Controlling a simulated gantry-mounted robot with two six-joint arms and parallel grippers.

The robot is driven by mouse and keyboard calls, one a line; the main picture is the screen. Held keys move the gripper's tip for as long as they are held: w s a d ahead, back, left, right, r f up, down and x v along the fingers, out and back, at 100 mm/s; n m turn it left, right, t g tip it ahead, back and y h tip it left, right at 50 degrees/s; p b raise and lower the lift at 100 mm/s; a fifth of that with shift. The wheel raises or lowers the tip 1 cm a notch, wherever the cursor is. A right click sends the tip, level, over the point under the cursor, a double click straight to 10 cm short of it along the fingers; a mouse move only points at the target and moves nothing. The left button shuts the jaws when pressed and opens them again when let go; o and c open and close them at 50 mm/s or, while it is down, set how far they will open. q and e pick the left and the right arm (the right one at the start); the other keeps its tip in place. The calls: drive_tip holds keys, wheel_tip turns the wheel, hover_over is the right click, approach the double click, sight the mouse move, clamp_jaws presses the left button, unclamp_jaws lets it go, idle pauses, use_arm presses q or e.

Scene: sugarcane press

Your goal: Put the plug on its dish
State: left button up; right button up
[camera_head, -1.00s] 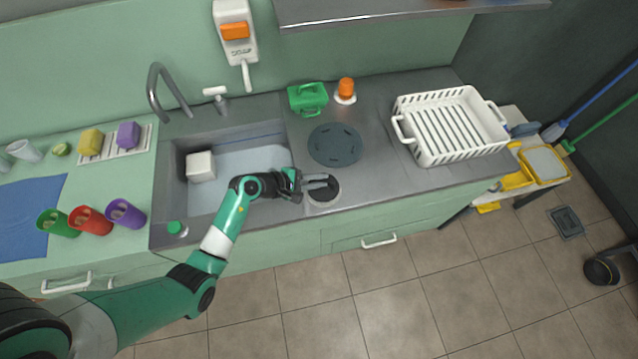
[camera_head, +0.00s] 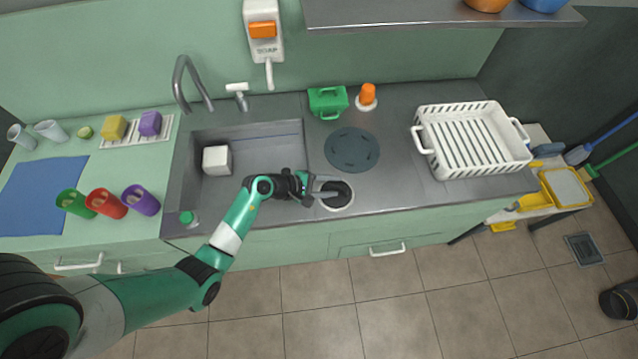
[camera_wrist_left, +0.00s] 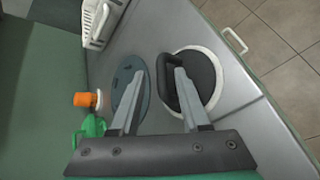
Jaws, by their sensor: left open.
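The black round plug (camera_head: 341,196) with a raised handle lies on a white round dish (camera_head: 338,208) at the counter's front edge, right of the sink. In the left wrist view the plug (camera_wrist_left: 203,72) sits inside the dish's white rim (camera_wrist_left: 218,98), and its handle stands up toward me. My left gripper (camera_head: 331,187) is at the plug's left side, open. In the left wrist view its fingers (camera_wrist_left: 159,76) are apart, with part of the handle between them. My right gripper is not in view.
The sink (camera_head: 265,150) holds a white block (camera_head: 217,160). A dark round disc (camera_head: 352,149), a green box-like item (camera_head: 328,102) and an orange-topped item (camera_head: 368,95) stand behind the plug. A white rack (camera_head: 474,140) is at right. Cups line the left counter.

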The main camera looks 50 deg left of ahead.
use_arm(q)
drive_tip(key=p+v, duration=0.3)
drive_tip(key=v, duration=0.8)
drive_tip(key=shift+s, duration=0.2)
drive_tip(key=shift+a+r, duration=0.1)
drive_tip(key=shift+r, duration=0.05)
